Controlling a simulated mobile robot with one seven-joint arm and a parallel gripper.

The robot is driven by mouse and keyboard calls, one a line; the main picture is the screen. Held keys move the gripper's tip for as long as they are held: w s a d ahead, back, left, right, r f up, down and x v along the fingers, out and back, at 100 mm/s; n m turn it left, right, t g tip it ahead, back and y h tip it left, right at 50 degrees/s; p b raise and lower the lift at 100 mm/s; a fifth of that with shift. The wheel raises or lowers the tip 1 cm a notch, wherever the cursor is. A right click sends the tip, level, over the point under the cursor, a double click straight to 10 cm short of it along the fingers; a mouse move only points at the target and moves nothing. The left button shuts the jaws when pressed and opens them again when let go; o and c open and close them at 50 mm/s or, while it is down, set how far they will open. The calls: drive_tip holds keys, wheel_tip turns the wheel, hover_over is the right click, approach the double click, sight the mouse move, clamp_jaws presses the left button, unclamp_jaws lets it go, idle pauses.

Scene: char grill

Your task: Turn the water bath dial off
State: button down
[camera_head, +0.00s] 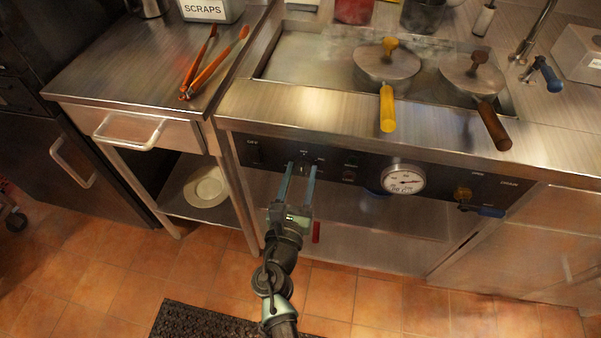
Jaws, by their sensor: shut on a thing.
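The water bath (300,61) is a steel basin in the counter, with a dark control panel (342,164) on its front. My gripper (301,168) reaches up to the left part of this panel. Its two blue-grey fingers are shut on the dial (304,167), which sits between the fingertips and is mostly hidden by them. The dial's pointer position cannot be made out. A round gauge (404,180) is on the panel to the right of my gripper.
Two lidded pots with a yellow handle (387,108) and a brown handle (493,127) overhang the counter edge. Orange tongs (213,62) lie on the left table. A shelf (365,250) lies below.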

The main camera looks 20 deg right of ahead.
drive_tip(key=shift+c, duration=1.8)
unclamp_jaws()
drive_tip(key=p+v, duration=0.1)
drive_tip(key=v, duration=1.2)
